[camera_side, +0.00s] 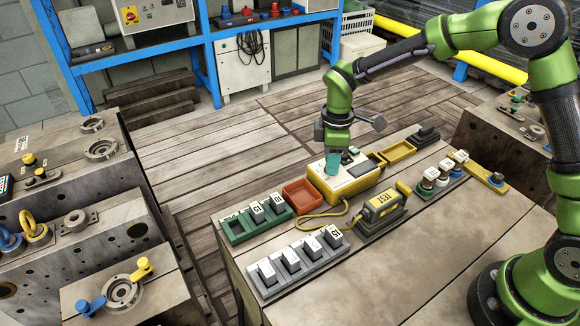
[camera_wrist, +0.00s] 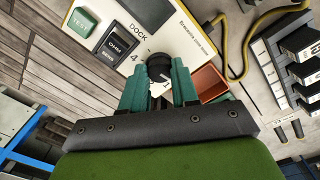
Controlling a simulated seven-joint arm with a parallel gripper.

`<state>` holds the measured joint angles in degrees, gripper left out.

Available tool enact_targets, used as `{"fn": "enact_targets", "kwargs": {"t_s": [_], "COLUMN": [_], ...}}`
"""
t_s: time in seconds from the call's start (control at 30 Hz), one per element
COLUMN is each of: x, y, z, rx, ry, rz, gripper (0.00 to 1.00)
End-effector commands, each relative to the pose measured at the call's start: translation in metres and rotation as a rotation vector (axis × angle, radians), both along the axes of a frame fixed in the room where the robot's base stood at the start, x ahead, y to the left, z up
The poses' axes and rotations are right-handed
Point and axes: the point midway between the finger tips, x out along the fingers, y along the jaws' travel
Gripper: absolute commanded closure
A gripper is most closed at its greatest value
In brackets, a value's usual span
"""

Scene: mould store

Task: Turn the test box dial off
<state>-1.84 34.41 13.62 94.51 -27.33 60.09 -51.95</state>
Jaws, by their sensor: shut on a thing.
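The test box (camera_side: 352,184) is yellow with a white top and lies on the wooden bench in the side view. Its white top (camera_wrist: 184,22) fills the upper part of the wrist view, with the printed words "DOCK" and "OHM". The dark round dial (camera_wrist: 157,66) sits between my teal fingertips. My gripper (camera_wrist: 159,86) is shut on the dial, one finger on each side. In the side view my gripper (camera_side: 332,163) points down at the left part of the box and hides the dial. The dial's pointer setting cannot be read clearly.
An orange-red tray (camera_side: 301,196) lies close left of the box. A yellow tester (camera_side: 381,205) in a grey holder stands in front, joined to a yellow cable (camera_side: 322,214). Green (camera_side: 236,229) and grey (camera_side: 268,288) racks hold labelled blocks. A yellow open tray (camera_side: 397,152) lies behind right.

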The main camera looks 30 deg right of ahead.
Motion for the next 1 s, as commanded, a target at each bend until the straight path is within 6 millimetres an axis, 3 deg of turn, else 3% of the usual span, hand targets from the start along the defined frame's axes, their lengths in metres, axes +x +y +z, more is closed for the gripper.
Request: {"fn": "enact_targets", "kwargs": {"t_s": [0.03, 0.17, 0.57, 0.77, 1.0], "x": [0.000, 0.000, 0.001, 0.001, -0.001], "y": [0.000, 0.000, 0.000, 0.001, 0.002], "z": [0.001, 0.001, 0.008, 0.045, 0.105], "rx": [0.000, 0.000, 0.000, 0.001, 0.001], "ry": [-0.002, -0.002, -0.004, -0.008, -0.008], "rz": [0.001, 0.001, 0.001, 0.000, 0.000], "gripper": [0.66, 0.46, 0.45, 0.45, 0.45]}}
